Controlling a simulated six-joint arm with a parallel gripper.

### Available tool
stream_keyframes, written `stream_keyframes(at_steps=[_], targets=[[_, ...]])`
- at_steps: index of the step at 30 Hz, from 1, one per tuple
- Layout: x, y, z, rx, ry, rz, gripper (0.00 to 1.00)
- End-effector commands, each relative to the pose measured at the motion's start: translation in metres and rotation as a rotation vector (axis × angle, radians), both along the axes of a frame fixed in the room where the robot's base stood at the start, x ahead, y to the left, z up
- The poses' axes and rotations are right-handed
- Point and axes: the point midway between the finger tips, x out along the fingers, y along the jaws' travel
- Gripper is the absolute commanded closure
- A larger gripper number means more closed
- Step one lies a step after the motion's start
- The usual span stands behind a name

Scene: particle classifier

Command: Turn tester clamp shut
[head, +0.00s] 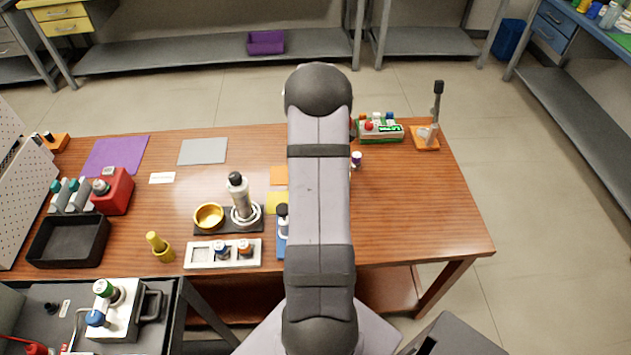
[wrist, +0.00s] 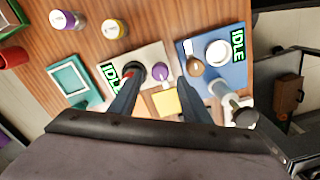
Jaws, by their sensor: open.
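In the wrist view, a beige unit (wrist: 150,52) with a green IDLE display carries a black round part (wrist: 134,71) with a red piece beside it. A small purple knob (wrist: 161,72) stands on or by this unit. To its right is a blue unit (wrist: 231,73), also reading IDLE, with a white disc and a brown knob (wrist: 196,68). I cannot tell which part is the tester clamp. My gripper (wrist: 158,82) is open and empty, its fingers on either side of the purple knob in the picture. The left fingertip overlaps the black part; contact is unclear. In the head view my arm hides this area.
A teal frame (wrist: 71,80) and two small jars stand left in the wrist view. The table's right front is clear.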

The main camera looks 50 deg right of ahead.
Motion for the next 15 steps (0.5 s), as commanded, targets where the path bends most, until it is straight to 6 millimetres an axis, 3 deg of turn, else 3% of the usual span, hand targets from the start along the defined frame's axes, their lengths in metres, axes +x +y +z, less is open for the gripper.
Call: stream_keyframes(at_steps=[7, 15], targets=[[0.0, 0.001, -0.028, 0.001, 0.001, 0.001, 0.57], [0.0, 0.0, -0.037, -0.001, 0.0, 0.001, 0.57]])
